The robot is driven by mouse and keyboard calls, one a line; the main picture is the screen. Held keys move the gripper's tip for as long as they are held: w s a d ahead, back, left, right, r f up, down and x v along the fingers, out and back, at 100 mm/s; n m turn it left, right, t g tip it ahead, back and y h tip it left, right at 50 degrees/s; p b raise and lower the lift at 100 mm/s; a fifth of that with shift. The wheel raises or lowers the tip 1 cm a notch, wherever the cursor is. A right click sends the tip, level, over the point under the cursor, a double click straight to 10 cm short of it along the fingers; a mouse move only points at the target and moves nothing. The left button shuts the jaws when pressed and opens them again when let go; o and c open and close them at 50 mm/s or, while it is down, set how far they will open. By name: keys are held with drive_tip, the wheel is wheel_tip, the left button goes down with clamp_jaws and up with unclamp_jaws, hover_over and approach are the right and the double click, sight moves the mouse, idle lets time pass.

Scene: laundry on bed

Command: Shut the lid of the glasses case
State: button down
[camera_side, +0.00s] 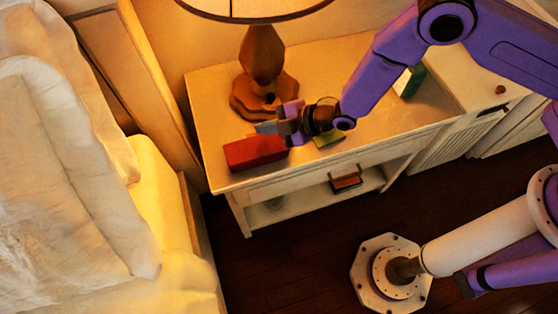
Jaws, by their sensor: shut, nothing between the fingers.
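The glasses case appears to be the red box (254,153) near the front left of the white bedside table. Its top looks flat and dark red; I cannot tell whether the lid is open or down. My gripper (268,128) is shut and empty, just behind and above the case's right part. Its fingertips point left. I cannot tell whether they touch the case. The gripper hides part of the table behind the case.
A lamp with a wooden base (263,98) stands close behind my gripper. A green item (329,139) lies right of the case. A green-and-white block (410,81) stands at the back right. The bed (150,190) is at the left. The table's front edge (300,167) is near the case.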

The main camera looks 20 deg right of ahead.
sight(266, 141)
drive_tip(key=shift+w+f+m+g, duration=0.15)
drive_tip(key=shift+w+m+g, duration=0.25)
drive_tip(key=shift+g, duration=0.3)
idle(0.4)
drive_tip(key=shift+r, duration=0.35)
drive_tip(key=d+r, duration=0.7)
drive_tip(key=r, duration=0.4)
drive_tip(key=s+d+r+m+g+h, duration=0.1)
drive_tip(key=s+d+r+m+h, duration=0.35)
drive_tip(key=s+d+r, duration=0.5)
drive_tip(key=s+d+r+m+g+h, duration=0.1)
drive_tip(key=s+d+r+h, duration=0.1)
drive_tip(key=s+d, duration=0.6)
drive_tip(key=s+d+r+m+g+h, duration=0.2)
drive_tip(key=s+d, duration=0.6)
drive_tip(key=d, duration=0.4)
drive_tip(key=shift+s+d+r+g+h, duration=0.25)
drive_tip(key=shift+d+r+g+h, duration=0.05)
drive_tip(key=shift+h, duration=0.05)
drive_tip(key=shift+m, duration=0.25)
